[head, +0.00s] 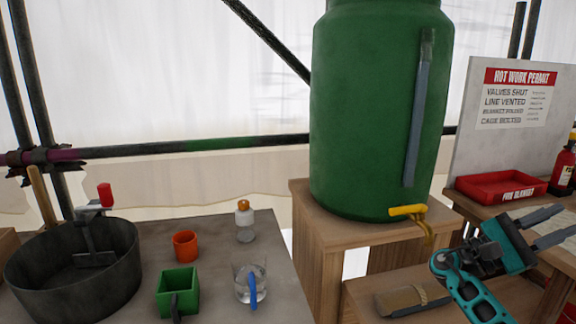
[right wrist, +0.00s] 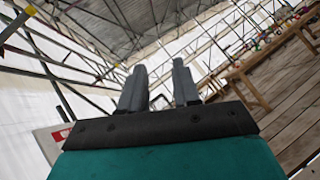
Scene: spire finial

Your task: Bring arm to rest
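My right gripper (head: 548,228) is in the head view at the lower right, raised above the right-hand bench and pointing right. Its two grey fingers are apart with nothing between them. In the right wrist view the same fingers (right wrist: 160,88) stand apart against the white sheeting and scaffold poles, with an empty gap. My teal right arm comes up from the bottom edge, in front of the low wooden step. My left gripper and left arm are not in the head view.
A grey table (head: 215,290) holds a black tub (head: 75,285), a green box (head: 178,292), an orange cup (head: 185,245), a clear jug (head: 249,280) and a bottle (head: 245,222). A green barrel (head: 375,110) stands on a wooden stand. A red tray (head: 500,187) and extinguisher (head: 565,168) are right.

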